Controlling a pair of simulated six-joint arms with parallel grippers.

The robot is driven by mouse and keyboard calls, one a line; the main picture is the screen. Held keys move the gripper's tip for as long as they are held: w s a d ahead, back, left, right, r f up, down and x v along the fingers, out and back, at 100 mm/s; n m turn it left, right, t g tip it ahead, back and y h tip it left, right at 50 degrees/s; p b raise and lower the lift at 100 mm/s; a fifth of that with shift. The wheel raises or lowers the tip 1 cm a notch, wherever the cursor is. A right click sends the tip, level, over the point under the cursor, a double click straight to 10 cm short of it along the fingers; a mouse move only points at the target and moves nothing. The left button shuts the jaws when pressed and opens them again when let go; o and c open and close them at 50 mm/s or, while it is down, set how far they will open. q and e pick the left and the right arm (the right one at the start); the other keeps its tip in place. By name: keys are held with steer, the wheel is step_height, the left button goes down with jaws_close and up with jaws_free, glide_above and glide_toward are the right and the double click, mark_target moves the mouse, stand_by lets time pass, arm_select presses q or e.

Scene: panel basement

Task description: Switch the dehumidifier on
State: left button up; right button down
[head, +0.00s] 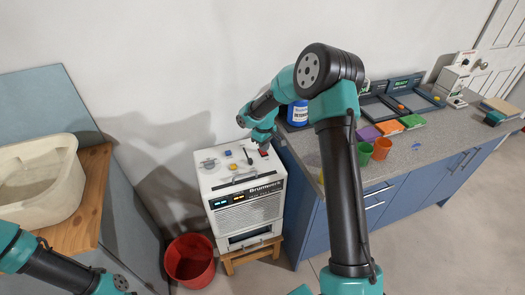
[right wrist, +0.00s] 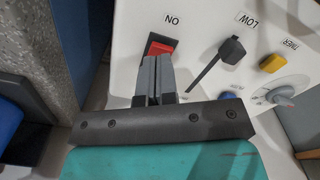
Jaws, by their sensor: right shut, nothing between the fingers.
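The dehumidifier (head: 240,195) is a white box with a lit display on its front, standing on a small wooden stool. Its top panel carries a red rocker switch labelled ON, a black lever, a blue button, a yellow button and a grey dial. In the right wrist view, the red switch (right wrist: 161,48) shows just past the fingertips of my right gripper (right wrist: 155,60). The gripper is shut and empty, with its tips at or just over the switch; contact cannot be told. Part of the switch is hidden by the fingers. My left gripper is out of view; only its arm shows at lower left.
The black lever (right wrist: 218,65), yellow button (right wrist: 273,62) and grey dial (right wrist: 285,90) sit close to the right of the switch. A red bucket (head: 190,262) stands on the floor. A blue counter (head: 430,160) with cups and trays is at right; a cream tub (head: 40,180) at left.

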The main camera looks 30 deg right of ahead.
steer(key=shift+f, duration=0.8)
stand_by(0.7)
steer(key=shift+r, duration=3.5)
